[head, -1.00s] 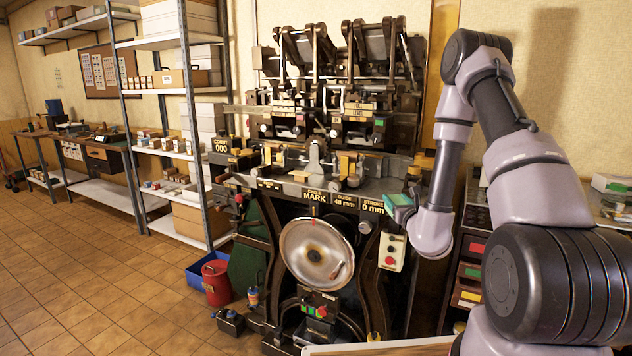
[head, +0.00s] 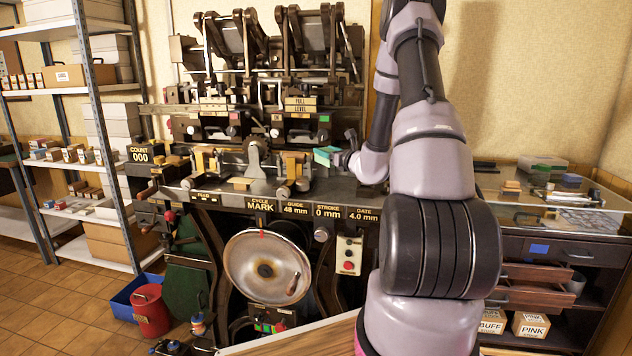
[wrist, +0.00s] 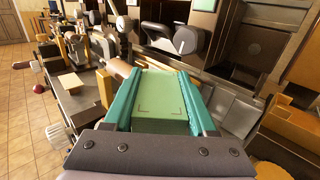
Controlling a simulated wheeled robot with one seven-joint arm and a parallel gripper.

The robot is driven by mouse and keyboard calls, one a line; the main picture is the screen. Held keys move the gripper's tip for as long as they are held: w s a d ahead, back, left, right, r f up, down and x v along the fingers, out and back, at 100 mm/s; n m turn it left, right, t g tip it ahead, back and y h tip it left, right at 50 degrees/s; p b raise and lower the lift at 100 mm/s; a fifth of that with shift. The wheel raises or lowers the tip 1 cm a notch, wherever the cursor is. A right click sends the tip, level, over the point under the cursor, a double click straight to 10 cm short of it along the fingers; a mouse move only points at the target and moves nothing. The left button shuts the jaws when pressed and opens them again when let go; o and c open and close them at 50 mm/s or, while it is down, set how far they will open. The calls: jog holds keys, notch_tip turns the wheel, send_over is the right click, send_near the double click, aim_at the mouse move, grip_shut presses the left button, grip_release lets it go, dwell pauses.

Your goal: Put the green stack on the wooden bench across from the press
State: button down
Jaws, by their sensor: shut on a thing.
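The green stack (wrist: 160,100) lies flat between the two teal fingers of my gripper (wrist: 160,103) in the wrist view. The fingers are shut on its long sides, and corner marks show on its top. In the head view my gripper (head: 327,156) shows small, in front of the right side of the press (head: 255,150); the stack is hard to tell from the fingers there. A wooden surface with a pale edge (head: 300,340) shows at the bottom of the head view; I cannot tell whether it is the wooden bench.
A drawer cabinet (head: 540,248) with a littered top stands at right, some drawers pulled out. A metal shelf rack (head: 105,150) stands at left. A red bucket (head: 151,312) and blue bin (head: 122,300) sit on the floor. Tiled floor at lower left is clear.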

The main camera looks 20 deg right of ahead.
notch_tip(320, 180, down, 10)
jog(key=shift+f, duration=0.15)
dwell(0.3)
jog(key=shift+f, duration=0.15)
jog(key=shift+c, duration=1)
grip_release()
